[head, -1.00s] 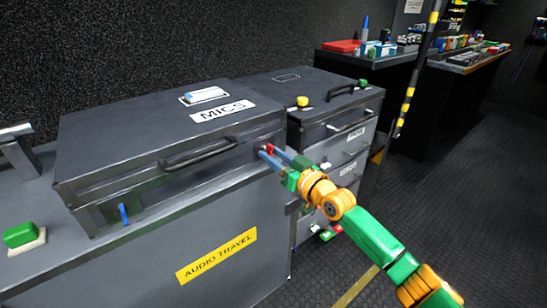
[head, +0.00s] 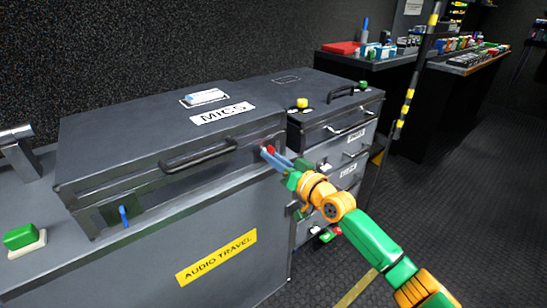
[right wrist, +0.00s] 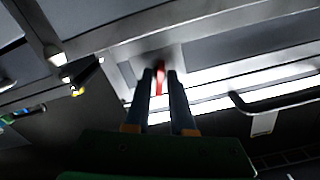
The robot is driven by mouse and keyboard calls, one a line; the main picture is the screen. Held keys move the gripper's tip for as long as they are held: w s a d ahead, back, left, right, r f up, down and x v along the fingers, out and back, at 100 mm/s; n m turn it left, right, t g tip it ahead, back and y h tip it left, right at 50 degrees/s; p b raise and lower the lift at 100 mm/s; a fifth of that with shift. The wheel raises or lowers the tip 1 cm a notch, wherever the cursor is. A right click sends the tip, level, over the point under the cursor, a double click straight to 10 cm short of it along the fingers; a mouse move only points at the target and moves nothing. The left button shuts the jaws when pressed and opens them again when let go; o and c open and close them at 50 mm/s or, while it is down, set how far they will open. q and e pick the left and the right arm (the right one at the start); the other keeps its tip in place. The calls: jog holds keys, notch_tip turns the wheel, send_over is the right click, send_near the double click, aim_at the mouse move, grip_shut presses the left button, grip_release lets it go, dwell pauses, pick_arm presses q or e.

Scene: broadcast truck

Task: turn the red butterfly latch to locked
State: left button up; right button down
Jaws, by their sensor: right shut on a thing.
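The red butterfly latch (head: 270,149) sits on the front right of the dark case marked MICS (head: 120,135). In the right wrist view the red latch (right wrist: 160,78) shows as a narrow upright strip between the fingers. My right gripper (head: 268,153) is shut on the red latch, its blue-grey fingers on either side of it. The gripper also shows in the right wrist view (right wrist: 160,85). A blue latch (head: 123,216) is on the case's front left. The fingers hide part of the red latch. My left gripper is not in view.
The MICS case rests on a grey unit with a yellow AUDIO TRAVEL label (head: 216,257). A case handle (head: 198,156) juts out left of the red latch. A drawer cabinet (head: 350,125) stands close on the right. A green button (head: 20,236) is at far left.

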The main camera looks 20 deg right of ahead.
jog(key=shift+r+m+p, duration=0.1)
jog(key=shift+m+p, duration=1.1)
jog(key=shift+m, duration=5.7)
jog(key=c, duration=1)
grip_release()
jog(key=shift+o, duration=0.2)
jog(key=p+v, duration=0.1)
jog(key=v, duration=0.6)
jog(key=shift+p, duration=0.35)
